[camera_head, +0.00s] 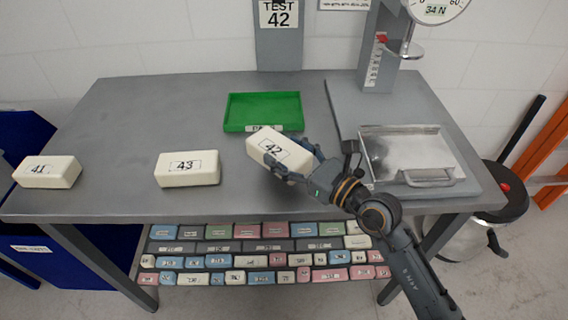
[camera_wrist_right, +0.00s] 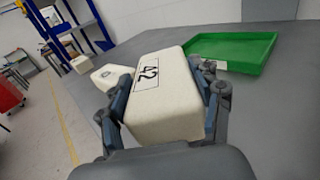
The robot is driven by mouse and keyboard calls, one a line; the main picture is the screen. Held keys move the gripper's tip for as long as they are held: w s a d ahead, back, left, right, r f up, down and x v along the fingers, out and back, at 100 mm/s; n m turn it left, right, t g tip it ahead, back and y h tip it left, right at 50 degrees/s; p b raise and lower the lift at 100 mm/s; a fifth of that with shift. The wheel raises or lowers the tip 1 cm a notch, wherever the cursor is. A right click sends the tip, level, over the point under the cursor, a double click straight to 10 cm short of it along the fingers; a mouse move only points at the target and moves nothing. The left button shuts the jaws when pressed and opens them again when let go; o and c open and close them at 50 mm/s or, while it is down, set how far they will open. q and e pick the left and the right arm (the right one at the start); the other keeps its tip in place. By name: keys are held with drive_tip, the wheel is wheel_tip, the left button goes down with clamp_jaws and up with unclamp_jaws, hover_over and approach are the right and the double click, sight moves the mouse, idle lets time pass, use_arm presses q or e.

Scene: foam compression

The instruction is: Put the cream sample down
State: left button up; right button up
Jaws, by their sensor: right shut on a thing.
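The cream sample marked 42 (camera_head: 279,151) is held tilted in my right gripper (camera_head: 290,165), just in front of the green tray. In the wrist view the fingers (camera_wrist_right: 168,105) press on both sides of the cream sample (camera_wrist_right: 160,90). Whether it touches the table cannot be told. Two other cream samples, marked 43 (camera_head: 188,170) and 41 (camera_head: 47,172), lie on the table to the left. My left gripper does not show.
The empty green tray (camera_head: 263,110) sits on the grey table (camera_head: 150,110) behind the held sample. A metal tray with a handle (camera_head: 410,156) and a scale dial reading 34 N (camera_head: 436,9) stand at right. Shelves below hold many coloured samples (camera_head: 250,262).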

drive_tip(key=f, duration=0.3)
drive_tip(key=shift+w+a+f+b, duration=0.25)
drive_tip(key=shift+a+f+b, duration=0.05)
drive_tip(key=shift+a+b, duration=0.1)
drive_tip(key=shift+d+f, duration=0.1)
drive_tip(key=shift+f, duration=0.15)
drive_tip(key=shift+f, duration=0.1)
drive_tip(key=shift+f, duration=0.15)
drive_tip(key=o, duration=0.8)
drive_tip(key=shift+r, duration=0.2)
drive_tip(key=b+v, duration=0.2)
drive_tip(key=v, duration=0.9)
drive_tip(key=shift+s, duration=0.1)
drive_tip(key=shift+s+d+r+b, duration=0.1)
drive_tip(key=shift+s+d+b, duration=0.2)
